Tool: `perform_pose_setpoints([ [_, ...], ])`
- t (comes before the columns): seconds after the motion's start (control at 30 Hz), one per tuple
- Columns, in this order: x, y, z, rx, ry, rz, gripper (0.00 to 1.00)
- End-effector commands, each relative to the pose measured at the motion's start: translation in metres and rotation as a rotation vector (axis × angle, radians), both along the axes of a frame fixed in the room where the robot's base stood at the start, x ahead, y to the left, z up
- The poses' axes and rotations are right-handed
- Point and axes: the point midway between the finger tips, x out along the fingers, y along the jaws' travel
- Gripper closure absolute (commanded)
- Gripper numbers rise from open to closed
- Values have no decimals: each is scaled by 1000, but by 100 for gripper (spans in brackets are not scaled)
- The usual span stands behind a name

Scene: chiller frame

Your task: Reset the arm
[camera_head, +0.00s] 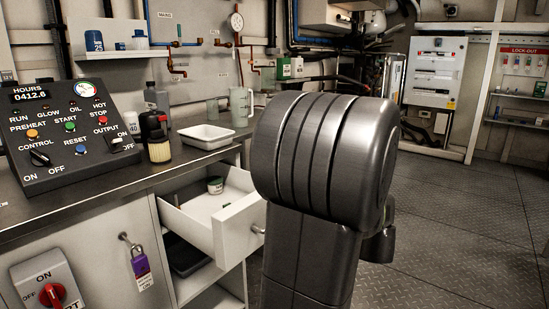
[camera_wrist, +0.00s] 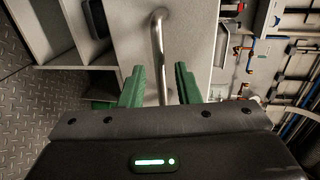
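My gripper (camera_wrist: 160,78) shows in the wrist view with its two green fingers spread apart. A curved metal drawer handle (camera_wrist: 158,45) lies in the gap between them in the picture. Clear space shows on both sides of the handle, and neither finger visibly touches it. In the head view my arm's large dark grey link fills the middle, and my fingers are hidden behind it. The white drawer (camera_head: 237,227) under the counter is pulled open, just left of my arm.
A small jar (camera_head: 215,185) stands in the open drawer. The counter holds a control panel (camera_head: 65,135), a white tray (camera_head: 206,137) and a jug (camera_head: 240,106). A purple padlock (camera_head: 140,264) hangs on the cabinet front. The chequered floor (camera_head: 455,225) at right is clear.

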Motion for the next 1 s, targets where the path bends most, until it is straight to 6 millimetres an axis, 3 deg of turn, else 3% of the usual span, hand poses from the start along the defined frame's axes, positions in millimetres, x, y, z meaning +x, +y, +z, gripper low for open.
perform_pose_setpoints([
  [0.3, 22, 28, -8, 2, 0, 2, 71],
  [1.0, 22, 35, -17, -17, 14, 2, 71],
])
